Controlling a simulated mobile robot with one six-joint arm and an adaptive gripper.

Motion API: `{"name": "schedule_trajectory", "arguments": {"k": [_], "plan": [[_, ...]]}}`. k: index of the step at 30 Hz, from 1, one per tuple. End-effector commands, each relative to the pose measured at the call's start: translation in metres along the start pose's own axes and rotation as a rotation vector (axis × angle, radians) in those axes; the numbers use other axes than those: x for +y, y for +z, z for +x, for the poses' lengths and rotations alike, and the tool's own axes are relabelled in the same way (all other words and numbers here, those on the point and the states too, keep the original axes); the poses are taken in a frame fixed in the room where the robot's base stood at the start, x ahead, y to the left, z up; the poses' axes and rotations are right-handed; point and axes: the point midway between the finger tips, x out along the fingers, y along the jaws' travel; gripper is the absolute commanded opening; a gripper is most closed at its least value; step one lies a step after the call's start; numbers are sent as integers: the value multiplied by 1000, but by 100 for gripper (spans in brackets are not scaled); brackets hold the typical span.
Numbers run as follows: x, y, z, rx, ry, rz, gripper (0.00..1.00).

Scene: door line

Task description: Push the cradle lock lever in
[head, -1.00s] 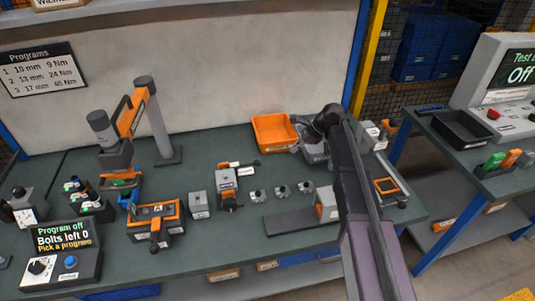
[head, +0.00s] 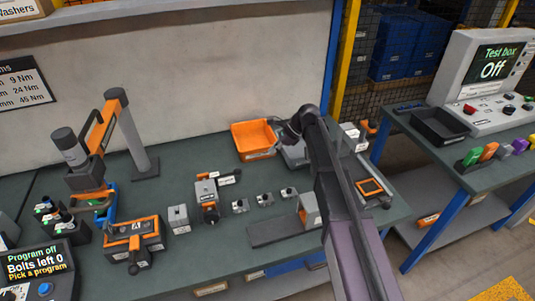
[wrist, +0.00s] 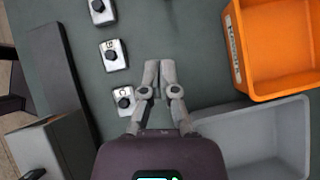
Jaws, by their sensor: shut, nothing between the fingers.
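An orange-rimmed dark block marked A (head: 133,240), which looks like the cradle, sits at the left front of the bench. A dark lever-like part with an orange piece (head: 138,263) sticks out from its front side; I cannot tell how far in it is. In the wrist view my gripper (wrist: 159,68) is shut and empty above the green bench top, between a row of small metal blocks and the bins. In the head view my arm hides most of it. The cradle is not in the wrist view, and my gripper is well to its right.
An orange bin (head: 253,140) and a grey bin (wrist: 265,140) are beside my gripper. Small metal blocks with dark knobs (wrist: 113,55) stand in a row. A tool on a post (head: 95,150) rises behind the cradle. A screen box (head: 40,270) stands at the front left.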

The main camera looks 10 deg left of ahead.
Motion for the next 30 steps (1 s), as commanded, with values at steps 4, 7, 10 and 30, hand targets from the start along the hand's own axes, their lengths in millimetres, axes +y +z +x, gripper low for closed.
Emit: {"name": "schedule_trajectory", "arguments": {"k": [4, 7, 10, 30], "plan": [[0, -2, 14, 0, 0, 0, 0], [0, -2, 24, 0, 0, 0, 0], [0, -2, 34, 0, 1, -1, 0], [0, 4, 100, 0, 2, -4, 0]]}}
